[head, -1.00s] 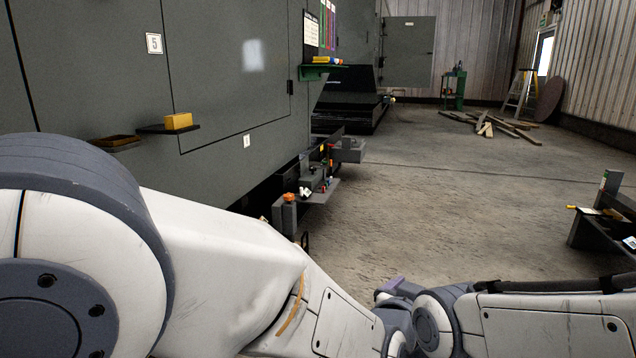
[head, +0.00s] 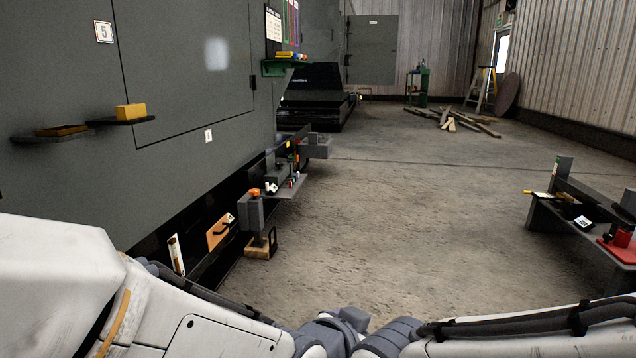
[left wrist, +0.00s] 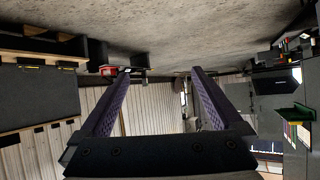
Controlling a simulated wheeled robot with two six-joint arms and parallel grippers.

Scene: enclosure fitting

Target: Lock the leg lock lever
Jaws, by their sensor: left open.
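My left gripper (left wrist: 161,76) is open and empty in the left wrist view, with its two purple-faced fingers spread apart and nothing between them. In the head view my left arm crosses the bottom, and its fingers are not clear. My right arm enters at bottom right; its gripper does not show. Low on the grey enclosure are an orange plate with a black handle (head: 221,229) and a grey block with an orange knob (head: 254,192). I cannot tell which part, if any, is the leg lock lever. My left gripper touches none of them.
Small shelves, one with a yellow block (head: 130,111), stick out from the enclosure (head: 190,90). A low bench (head: 575,215) stands at right. Planks (head: 455,119) lie at the back. The concrete floor (head: 400,220) between is clear.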

